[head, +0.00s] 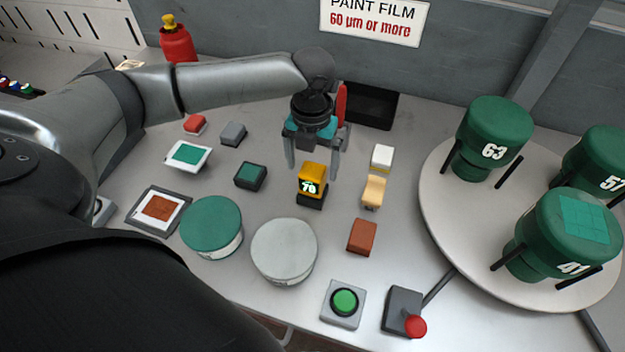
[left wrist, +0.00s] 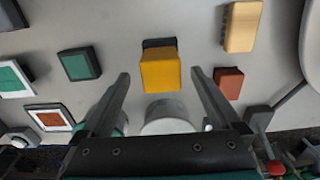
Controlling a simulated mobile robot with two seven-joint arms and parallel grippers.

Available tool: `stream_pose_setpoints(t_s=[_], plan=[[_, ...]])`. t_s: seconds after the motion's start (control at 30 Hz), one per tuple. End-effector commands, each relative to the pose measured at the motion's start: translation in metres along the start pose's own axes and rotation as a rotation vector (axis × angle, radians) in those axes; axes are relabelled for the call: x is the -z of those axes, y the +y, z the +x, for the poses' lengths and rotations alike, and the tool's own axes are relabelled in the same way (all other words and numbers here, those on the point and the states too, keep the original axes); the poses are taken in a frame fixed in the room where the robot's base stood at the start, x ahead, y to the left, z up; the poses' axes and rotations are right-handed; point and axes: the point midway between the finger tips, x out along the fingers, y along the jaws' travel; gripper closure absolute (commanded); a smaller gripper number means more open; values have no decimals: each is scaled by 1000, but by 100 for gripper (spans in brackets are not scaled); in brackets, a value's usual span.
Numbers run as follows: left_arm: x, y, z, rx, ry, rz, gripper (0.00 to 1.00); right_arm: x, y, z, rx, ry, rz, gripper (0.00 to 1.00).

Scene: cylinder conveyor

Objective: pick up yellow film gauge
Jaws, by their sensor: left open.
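The yellow film gauge (head: 312,179) stands on a dark base in the middle of the grey table, with a lit display reading 70 on its front. It also shows in the left wrist view (left wrist: 160,70), ahead of the fingertips and between their lines. My left gripper (head: 308,158) is open and empty, pointing down just above and behind the gauge. In the left wrist view its two fingers (left wrist: 160,75) are spread wide, one on each side of the gauge, and I see no contact. My right gripper is not in view.
A dark green block (head: 250,176) lies left of the gauge; a tan brush-like piece (head: 373,192) and a brown block (head: 362,237) lie right. Green (head: 211,226) and grey (head: 284,251) round tins stand in front. A turntable (head: 440,215) carries green numbered cylinders at right.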

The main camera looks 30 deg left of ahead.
Motion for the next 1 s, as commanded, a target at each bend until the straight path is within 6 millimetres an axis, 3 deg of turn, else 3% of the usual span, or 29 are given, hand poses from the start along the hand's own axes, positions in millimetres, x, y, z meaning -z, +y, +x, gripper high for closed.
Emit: stream_pose_setpoints(t_s=[0.4, 0.67, 1.0], plan=[[2, -2, 50, 0, 1, 0, 3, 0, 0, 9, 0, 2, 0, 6], [1, -1, 53, -1, 0, 1, 3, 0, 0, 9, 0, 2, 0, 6], [1, -1, 53, -1, 0, 0, 38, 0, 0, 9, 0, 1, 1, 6]])
